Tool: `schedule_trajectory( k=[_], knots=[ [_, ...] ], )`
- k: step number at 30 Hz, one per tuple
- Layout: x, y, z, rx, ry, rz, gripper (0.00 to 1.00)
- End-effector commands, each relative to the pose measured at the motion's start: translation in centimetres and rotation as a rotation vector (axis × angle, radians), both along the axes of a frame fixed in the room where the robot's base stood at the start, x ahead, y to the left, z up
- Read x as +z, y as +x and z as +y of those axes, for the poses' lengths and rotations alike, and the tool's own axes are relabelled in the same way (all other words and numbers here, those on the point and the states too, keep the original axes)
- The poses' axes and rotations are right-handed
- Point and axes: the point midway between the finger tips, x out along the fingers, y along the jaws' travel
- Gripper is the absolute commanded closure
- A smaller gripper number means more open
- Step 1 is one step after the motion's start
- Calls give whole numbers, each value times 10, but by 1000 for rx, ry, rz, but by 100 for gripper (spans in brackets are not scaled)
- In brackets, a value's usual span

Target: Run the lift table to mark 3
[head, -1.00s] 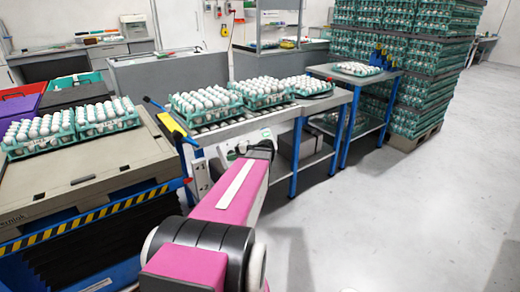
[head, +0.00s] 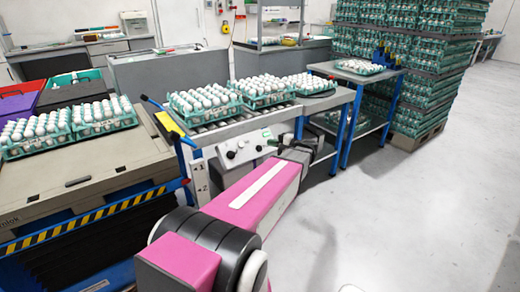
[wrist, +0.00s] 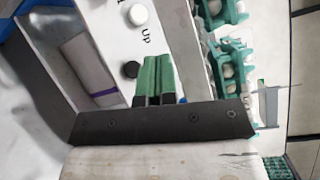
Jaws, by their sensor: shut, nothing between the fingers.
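The lift table (head: 85,180), with a yellow-black striped edge and dark bellows below, stands at the left. It bears green trays of white eggs (head: 40,130). A pale control panel (head: 240,152) with knobs sits on the front of the conveyor bench. In the wrist view this panel (wrist: 165,35) shows the word UP, a white button (wrist: 138,14) and a black button (wrist: 130,69). My gripper's green fingers (wrist: 158,72) are shut and empty in front of the panel, close to the black button; contact cannot be told. A marked grey post (head: 199,178) stands beside the table; its marks are too small to read.
Egg trays (head: 205,101) stand in a row on the roller conveyor (head: 220,125). A blue-legged table (head: 385,75) with one tray is to the right, before tall stacks of egg trays (head: 400,35). The grey floor (head: 430,210) at the right is clear.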

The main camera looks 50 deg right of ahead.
Motion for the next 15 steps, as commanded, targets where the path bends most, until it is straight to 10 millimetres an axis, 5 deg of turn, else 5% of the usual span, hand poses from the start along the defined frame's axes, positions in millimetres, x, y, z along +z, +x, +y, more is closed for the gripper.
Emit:
schedule_trajectory(
  k=[15],
  knots=[
    [-12,14,-4,1,0,1,100]
  ],
)
